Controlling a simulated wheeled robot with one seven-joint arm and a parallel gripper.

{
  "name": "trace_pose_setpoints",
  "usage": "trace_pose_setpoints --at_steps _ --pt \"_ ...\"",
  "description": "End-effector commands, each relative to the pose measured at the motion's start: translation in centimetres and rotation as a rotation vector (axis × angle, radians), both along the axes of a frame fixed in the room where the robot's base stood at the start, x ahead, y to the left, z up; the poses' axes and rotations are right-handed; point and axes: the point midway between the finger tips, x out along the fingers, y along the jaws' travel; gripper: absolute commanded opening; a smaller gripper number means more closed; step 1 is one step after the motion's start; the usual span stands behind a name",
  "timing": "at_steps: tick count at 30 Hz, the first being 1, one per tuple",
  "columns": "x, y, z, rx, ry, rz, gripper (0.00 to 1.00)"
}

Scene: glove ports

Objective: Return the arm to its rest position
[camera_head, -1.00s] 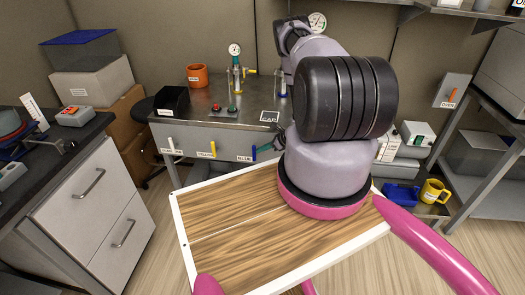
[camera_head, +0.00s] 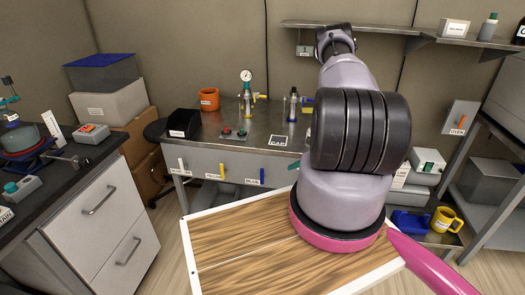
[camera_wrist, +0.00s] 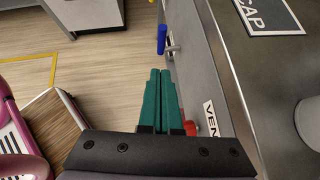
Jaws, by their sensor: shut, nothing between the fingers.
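My arm rises from its round magenta-ringed base in the head view and hides much of the bench's right part. My gripper (camera_wrist: 160,72) shows in the wrist view as two teal fingers pressed together, with nothing between them. In the head view only a small teal tip (camera_head: 293,165) shows left of the arm, right of the blue handle. The fingers are beside the bench's front panel (camera_wrist: 205,75). The blue handle (camera_wrist: 161,40) is beyond the tips, apart from them. A red handle (camera_wrist: 190,128) is partly hidden beside the fingers.
The steel bench (camera_head: 245,130) carries an orange mug (camera_head: 209,99), a black bin (camera_head: 185,122) and gauge fittings. White (camera_head: 182,165) and yellow (camera_head: 222,169) handles are on its front. A dark-topped counter (camera_head: 80,165) stands left. A shelf (camera_head: 380,28) is above right.

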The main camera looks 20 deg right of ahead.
Motion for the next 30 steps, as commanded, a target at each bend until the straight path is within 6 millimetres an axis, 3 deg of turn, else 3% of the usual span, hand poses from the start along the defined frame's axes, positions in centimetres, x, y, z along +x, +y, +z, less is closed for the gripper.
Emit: trace_pose_setpoints --at_steps 5,8,11,14,19,25,30 --pt "0.2 0.0 0.5 -0.002 -0.004 0.007 0.00" --pt "1.3 0.5 2.7 -0.014 -0.024 0.045 0.00" --pt "3.1 1.6 7.2 -0.040 -0.062 0.125 0.00" --pt "4.8 3.5 13.1 -0.076 -0.111 0.232 0.00" --pt "5.7 7.3 22.8 -0.159 -0.189 0.426 0.00" --pt "4.4 11.9 33.0 -0.281 -0.281 0.646 0.00" --pt "1.6 15.6 40.5 -0.411 -0.359 0.828 0.00"
